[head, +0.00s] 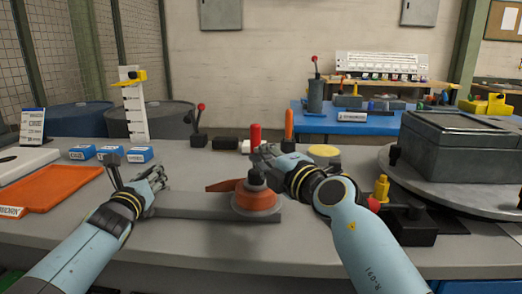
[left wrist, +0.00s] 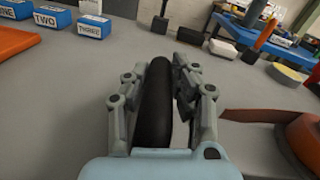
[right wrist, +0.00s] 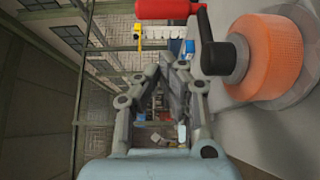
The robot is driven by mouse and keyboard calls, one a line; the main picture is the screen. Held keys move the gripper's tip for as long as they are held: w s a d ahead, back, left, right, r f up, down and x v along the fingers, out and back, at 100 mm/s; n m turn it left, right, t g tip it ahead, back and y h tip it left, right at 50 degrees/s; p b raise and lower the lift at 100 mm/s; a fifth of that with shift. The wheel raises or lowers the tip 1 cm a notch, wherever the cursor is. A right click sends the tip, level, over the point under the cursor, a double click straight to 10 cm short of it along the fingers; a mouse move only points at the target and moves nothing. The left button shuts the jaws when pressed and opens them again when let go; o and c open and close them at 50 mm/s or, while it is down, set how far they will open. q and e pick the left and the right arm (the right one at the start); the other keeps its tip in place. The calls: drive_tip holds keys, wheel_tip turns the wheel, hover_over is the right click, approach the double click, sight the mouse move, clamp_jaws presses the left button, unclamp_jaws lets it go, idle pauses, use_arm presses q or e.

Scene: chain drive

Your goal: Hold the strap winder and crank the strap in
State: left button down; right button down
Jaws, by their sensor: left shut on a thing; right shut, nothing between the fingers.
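The strap winder has a long grey bar (head: 200,213) and an orange strap spool (head: 255,198) at its right end. A brown strap tail (head: 222,185) extends left from the spool. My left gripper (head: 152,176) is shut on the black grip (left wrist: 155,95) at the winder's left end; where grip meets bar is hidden. The crank has a dark arm (right wrist: 207,45) on the hub and an upright red handle (right wrist: 165,8). My right gripper (right wrist: 172,75) is shut and empty beside the crank, apart from the red handle. In the head view it (head: 262,158) sits above the spool.
Blue number blocks (head: 110,153) and an orange tray (head: 50,187) lie at left. A post with a yellow clamp (head: 133,100) and a red-knobbed lever (head: 199,120) stand behind. A grey box (head: 465,140) on a round turntable stands at right. The bench between tray and winder is clear.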

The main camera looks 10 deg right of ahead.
sight(255, 194)
use_arm(q)
drive_tip(key=shift+r, duration=0.15)
use_arm(e)
drive_tip(key=a+f+n+g+y, duration=0.1)
drive_tip(key=a+f+y, duration=0.1)
drive_tip(key=y, duration=0.1)
drive_tip(key=shift+s+n+g, duration=0.4)
drive_tip(key=shift+s+n+g+y, duration=0.2)
drive_tip(key=shift+n+g+y, duration=0.2)
drive_tip(key=shift+n+y, duration=0.3)
drive_tip(key=shift+d+r+n+g+y, duration=0.2)
drive_tip(key=shift+n+g+y, duration=0.15)
drive_tip(key=shift+y, duration=0.45)
drive_tip(key=d+r, duration=0.1)
drive_tip(key=w+d+y, duration=0.1)
drive_tip(key=d, duration=0.1)
drive_tip(key=shift+r+n+g, duration=0.35)
drive_tip(key=shift+r, duration=0.05)
drive_tip(key=x, duration=0.9)
drive_tip(key=shift+w+r, duration=0.15)
drive_tip(key=shift+r, duration=0.05)
drive_tip(key=d, duration=0.1)
drive_tip(key=w+d, duration=0.1)
drive_tip(key=shift+w+d+f, duration=0.1)
drive_tip(key=shift+w+d, duration=0.15)
drive_tip(key=shift+w, duration=0.05)
drive_tip(key=shift+w+d, duration=0.2)
drive_tip(key=shift+d, duration=0.25)
